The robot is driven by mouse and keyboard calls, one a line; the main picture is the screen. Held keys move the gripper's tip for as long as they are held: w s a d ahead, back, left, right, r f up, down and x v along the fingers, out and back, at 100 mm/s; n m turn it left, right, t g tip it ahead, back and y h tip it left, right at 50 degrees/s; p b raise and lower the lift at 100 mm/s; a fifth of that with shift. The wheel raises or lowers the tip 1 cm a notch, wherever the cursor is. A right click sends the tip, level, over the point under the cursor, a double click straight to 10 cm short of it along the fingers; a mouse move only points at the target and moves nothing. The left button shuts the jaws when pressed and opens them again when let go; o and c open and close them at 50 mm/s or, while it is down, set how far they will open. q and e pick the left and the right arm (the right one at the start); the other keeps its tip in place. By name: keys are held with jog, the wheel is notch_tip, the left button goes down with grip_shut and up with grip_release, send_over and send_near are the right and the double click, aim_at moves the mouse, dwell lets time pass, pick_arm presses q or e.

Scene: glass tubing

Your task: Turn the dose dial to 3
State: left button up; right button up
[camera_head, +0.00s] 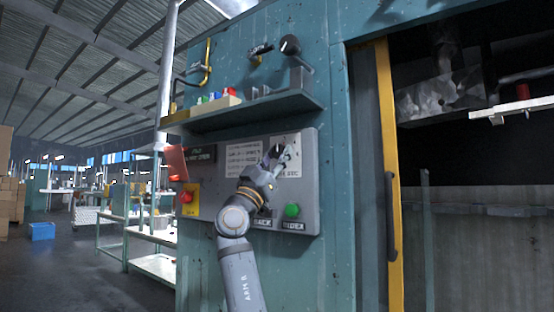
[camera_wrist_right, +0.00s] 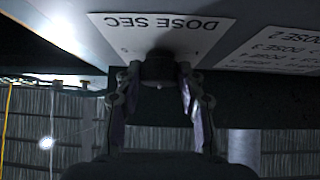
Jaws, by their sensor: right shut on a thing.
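The dose dial (camera_wrist_right: 158,68) is a dark round knob on a plate lettered "DOSE SEC", which appears upside down in the right wrist view. My right gripper (camera_head: 277,154) reaches up to the grey control panel (camera_head: 223,219) in the head view. Its two fingers stand on either side of the dial and are shut on it. A small light mark shows on the dial's near edge. In the head view the gripper hides most of the dial. The number the dial points to cannot be read. My left gripper is in neither view.
A green button (camera_head: 292,210) sits low on the panel, near my right wrist. A red button (camera_head: 187,197) on a yellow plate is at the panel's left. A shelf (camera_head: 262,108) with small coloured items juts out above. A yellow door post (camera_head: 389,180) stands to the right.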

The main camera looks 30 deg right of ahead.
jog(key=o, duration=1.2)
jog(key=shift+c, duration=0.2)
jog(key=shift+f, duration=0.15)
jog(key=v, duration=1.2)
